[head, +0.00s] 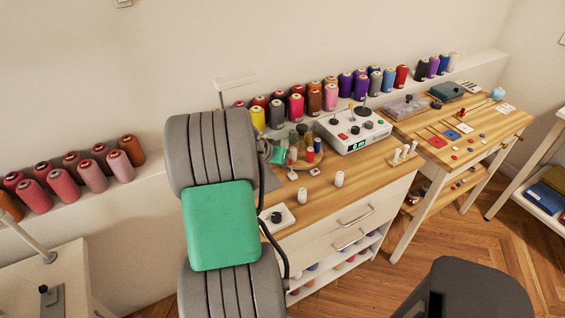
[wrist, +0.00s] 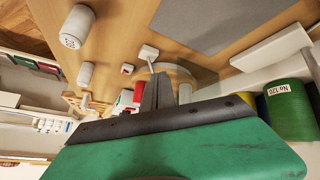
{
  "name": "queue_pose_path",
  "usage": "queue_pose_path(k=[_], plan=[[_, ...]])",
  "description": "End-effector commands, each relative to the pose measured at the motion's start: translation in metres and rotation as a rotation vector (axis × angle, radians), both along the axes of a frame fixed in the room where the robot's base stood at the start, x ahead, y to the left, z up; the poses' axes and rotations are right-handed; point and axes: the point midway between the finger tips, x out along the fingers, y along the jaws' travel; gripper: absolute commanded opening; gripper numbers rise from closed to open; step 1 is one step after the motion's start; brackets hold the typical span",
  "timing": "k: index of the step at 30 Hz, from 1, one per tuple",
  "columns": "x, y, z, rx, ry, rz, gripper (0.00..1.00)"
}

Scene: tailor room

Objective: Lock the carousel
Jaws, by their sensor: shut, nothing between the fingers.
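The carousel (head: 304,156), a round wooden-looking stand with small coloured spools, sits on the wooden table just right of my arm. In the wrist view its curved pale rim (wrist: 182,70) shows behind my fingers, with a red spool (wrist: 139,91) beside them. My gripper (wrist: 158,92) is shut and empty, its tips close to the carousel; whether they touch it I cannot tell. A small white block (wrist: 148,52) with a thin rod lies near the fingertips; it also shows in the head view (head: 292,176). A small white piece with a red mark (wrist: 127,69) lies beside it.
A white control box (head: 352,130) with knobs stands behind to the right. White cylinders (head: 339,179) stand on the table near the carousel. A white plate with a dark knob (head: 277,217) lies in front. Thread cones (head: 297,106) line the back ledge.

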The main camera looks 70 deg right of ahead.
Motion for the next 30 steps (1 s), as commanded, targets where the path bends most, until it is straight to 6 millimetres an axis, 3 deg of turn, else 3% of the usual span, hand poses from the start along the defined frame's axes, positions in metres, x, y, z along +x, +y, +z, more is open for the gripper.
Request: queue_pose_path(k=[20, 30], plan=[[-0.001, 0.0, -0.001, 0.0, 0.0, -0.002, 0.0], [0.009, -0.008, -0.008, -0.001, -0.001, -0.001, 0.0]])
